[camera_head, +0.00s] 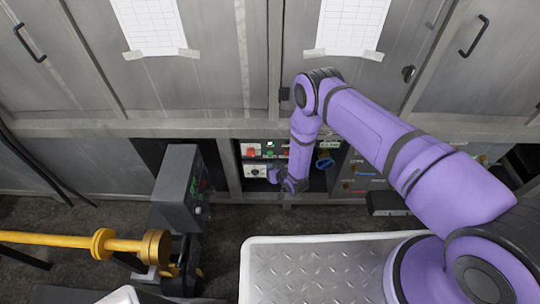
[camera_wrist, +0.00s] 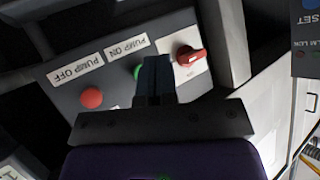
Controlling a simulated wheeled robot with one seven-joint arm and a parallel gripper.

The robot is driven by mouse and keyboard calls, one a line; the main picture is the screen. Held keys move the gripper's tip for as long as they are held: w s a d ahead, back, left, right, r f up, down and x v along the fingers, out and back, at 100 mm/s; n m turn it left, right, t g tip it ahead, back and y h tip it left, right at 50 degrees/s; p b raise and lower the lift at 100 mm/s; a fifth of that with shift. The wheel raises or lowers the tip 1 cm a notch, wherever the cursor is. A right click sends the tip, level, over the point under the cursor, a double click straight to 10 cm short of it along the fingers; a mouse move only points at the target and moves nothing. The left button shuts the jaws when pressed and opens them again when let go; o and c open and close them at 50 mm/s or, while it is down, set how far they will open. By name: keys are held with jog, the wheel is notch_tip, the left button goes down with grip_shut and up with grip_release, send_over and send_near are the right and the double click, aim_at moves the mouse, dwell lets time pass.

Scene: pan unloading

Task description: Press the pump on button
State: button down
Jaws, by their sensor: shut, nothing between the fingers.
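The grey control panel (camera_wrist: 112,112) fills the middle of the wrist view. The green button (camera_wrist: 138,72) sits below the "PUMP ON" label (camera_wrist: 126,47), and the red button (camera_wrist: 91,98) sits below "PUMP OFF" (camera_wrist: 75,70). My gripper (camera_wrist: 157,64) has its dark fingers together and empty. Its tips are beside the green button and hide part of it; whether they touch it I cannot tell. In the head view my arm reaches down to the low recess with small controls, and the gripper's fingers are too small to make out there.
A red rotary switch (camera_wrist: 188,56) is close to the right of my fingertips. In the head view, a grey box (camera_head: 176,190) stands left of the recess, with a yellow pipe (camera_head: 70,240) nearby. A metal tray (camera_head: 262,270) lies in front, and cabinets (camera_head: 210,60) rise behind.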

jog(key=shift+s, duration=1.15)
